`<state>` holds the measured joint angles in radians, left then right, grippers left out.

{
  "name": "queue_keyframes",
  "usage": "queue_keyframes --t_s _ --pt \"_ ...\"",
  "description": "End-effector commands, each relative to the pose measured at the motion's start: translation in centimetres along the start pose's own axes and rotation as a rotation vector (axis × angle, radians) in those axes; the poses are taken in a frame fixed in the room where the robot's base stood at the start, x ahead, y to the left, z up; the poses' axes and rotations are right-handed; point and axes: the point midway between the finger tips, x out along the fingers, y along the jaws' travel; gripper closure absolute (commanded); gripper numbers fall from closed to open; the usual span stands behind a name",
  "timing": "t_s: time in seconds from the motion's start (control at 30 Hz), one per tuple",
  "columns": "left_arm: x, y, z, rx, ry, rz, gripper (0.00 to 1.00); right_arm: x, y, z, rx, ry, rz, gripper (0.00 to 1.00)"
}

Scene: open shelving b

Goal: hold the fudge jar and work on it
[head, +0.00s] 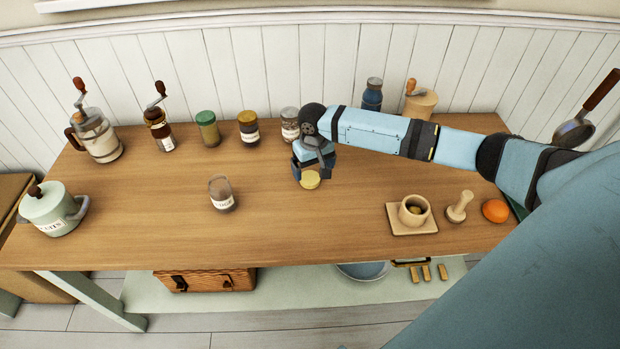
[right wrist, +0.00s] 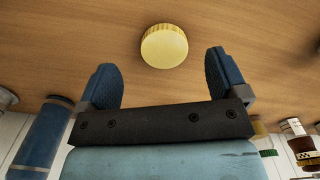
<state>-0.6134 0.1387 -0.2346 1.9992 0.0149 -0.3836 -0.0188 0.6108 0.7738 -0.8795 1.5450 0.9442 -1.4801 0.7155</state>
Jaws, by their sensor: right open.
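A glass jar (head: 222,195) with a pale label and dark contents stands upright and lidless on the left-middle of the wooden table; its label seems to read fudge. A round yellow ribbed lid (head: 310,180) is at my right gripper (head: 313,172), right of the jar. In the right wrist view the lid (right wrist: 164,46) sits just past and between the fingertips of my open right gripper (right wrist: 165,68), with a gap on both sides. I cannot tell whether the lid rests flat on the tabletop. My left gripper is out of view.
Lidded jars (head: 248,128), grinders (head: 159,130) and a blue bottle (head: 372,95) line the table's back. A green pot (head: 52,208) stands left. A cup (head: 413,210) on a square board, a pestle (head: 459,206) and an orange (head: 495,210) stand right. The front middle is clear.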

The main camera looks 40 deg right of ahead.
Motion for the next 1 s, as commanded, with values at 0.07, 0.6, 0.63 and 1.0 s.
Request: queue_keyframes --t_s 0.07,0.6,0.63,1.0 --pt "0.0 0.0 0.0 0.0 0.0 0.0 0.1 1.1 -0.2 -0.2 0.0 -0.001 0.0 0.08" --pt "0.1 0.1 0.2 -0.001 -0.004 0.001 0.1 4.8 -0.3 -0.5 -0.001 0.0 0.0 0.08" --pt "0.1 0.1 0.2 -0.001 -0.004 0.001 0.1 4.8 -0.3 -0.5 -0.001 0.0 0.0 0.08" --pt "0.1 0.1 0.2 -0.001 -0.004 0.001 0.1 4.8 -0.3 -0.5 -0.001 0.0 0.0 0.6"
